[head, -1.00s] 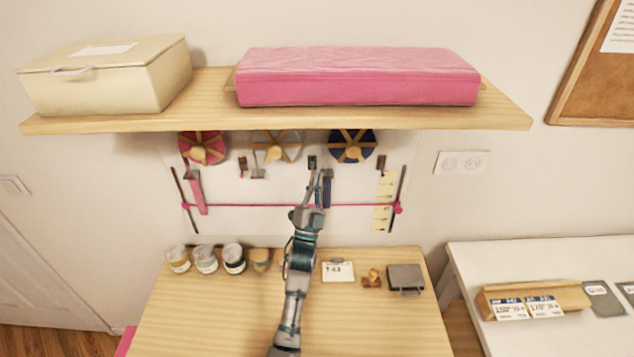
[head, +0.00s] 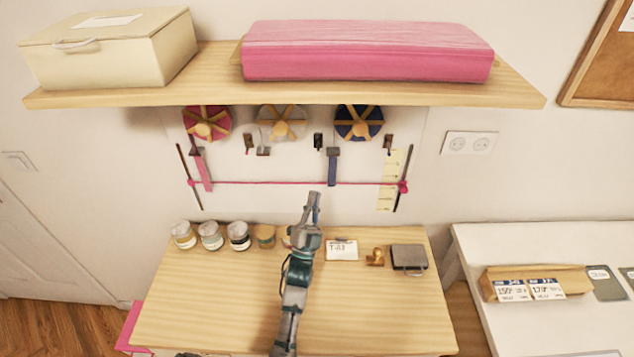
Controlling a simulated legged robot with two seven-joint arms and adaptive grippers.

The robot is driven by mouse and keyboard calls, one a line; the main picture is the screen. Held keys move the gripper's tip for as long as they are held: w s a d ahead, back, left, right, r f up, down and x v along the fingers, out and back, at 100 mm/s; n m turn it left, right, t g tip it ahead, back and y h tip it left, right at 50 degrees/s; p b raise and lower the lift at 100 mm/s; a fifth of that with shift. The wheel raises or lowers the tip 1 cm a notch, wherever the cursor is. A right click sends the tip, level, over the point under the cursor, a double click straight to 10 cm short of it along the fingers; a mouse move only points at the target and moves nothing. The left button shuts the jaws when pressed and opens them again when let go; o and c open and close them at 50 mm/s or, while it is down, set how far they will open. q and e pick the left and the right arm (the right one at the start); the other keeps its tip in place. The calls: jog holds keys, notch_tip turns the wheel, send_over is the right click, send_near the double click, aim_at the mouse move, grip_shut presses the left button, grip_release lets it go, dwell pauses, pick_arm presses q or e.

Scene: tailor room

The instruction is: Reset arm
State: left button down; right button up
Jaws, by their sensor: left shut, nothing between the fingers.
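My left gripper (head: 314,202) is in the head view, above the wooden table (head: 220,310) and in front of the white wall panel (head: 270,200). Its fingers are shut with nothing between them and point up toward the panel. They are just below a pink string (head: 250,183) stretched across the panel. My left arm comes up from the bottom of the view and hides part of the table. A blue ribbon end (head: 332,170) hangs just above and right of the fingertips, apart from them. My right gripper is not in view.
A shelf (head: 150,93) with a cream box (head: 110,55) and a pink fabric bolt (head: 370,52) overhangs the spools. Jars (head: 210,236), a card (head: 341,250), a stamp (head: 376,257) and a dark case (head: 409,258) line the table's back. The table's front is mostly clear.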

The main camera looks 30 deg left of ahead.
pick_arm(q)
jog(key=shift+s+f, duration=0.3)
jog(key=shift+f, duration=0.15)
